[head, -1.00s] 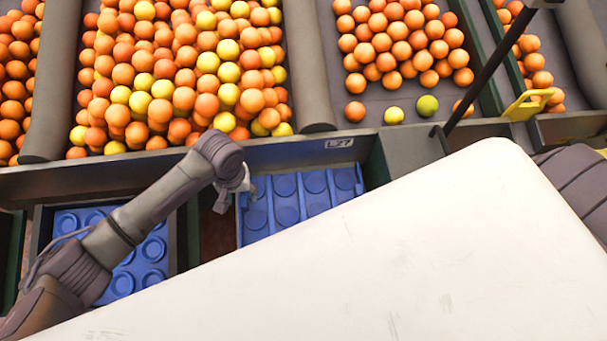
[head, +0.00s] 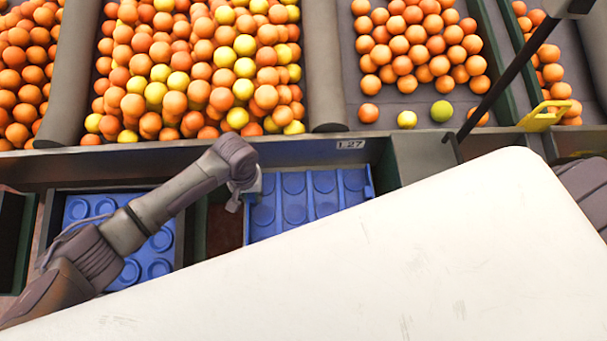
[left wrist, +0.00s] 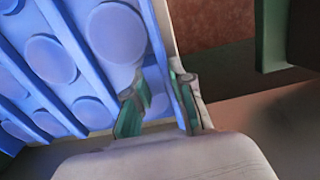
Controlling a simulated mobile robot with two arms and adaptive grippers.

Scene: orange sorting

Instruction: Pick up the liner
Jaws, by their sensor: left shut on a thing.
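The liner (head: 294,184) is a blue tray-like sheet with rows of round shallow cups. It lies below the dark rail at the middle of the head view, and its lower part is hidden behind a large white surface. My left gripper (head: 245,190) is at its left edge. In the left wrist view the two green-padded fingers (left wrist: 160,105) are shut on the edge of the liner (left wrist: 118,33), one finger on each side. A second blue liner (head: 130,274) lies further left, partly covered by my left arm. My right gripper is not in view.
Bins of oranges and yellow fruit (head: 200,70) stand behind the rail (head: 100,165). A pale label (head: 350,144) sits on the rail above the held liner. A dark slanted pole (head: 505,75) and a yellow bracket (head: 543,115) are at the right. The white surface (head: 400,260) fills the front.

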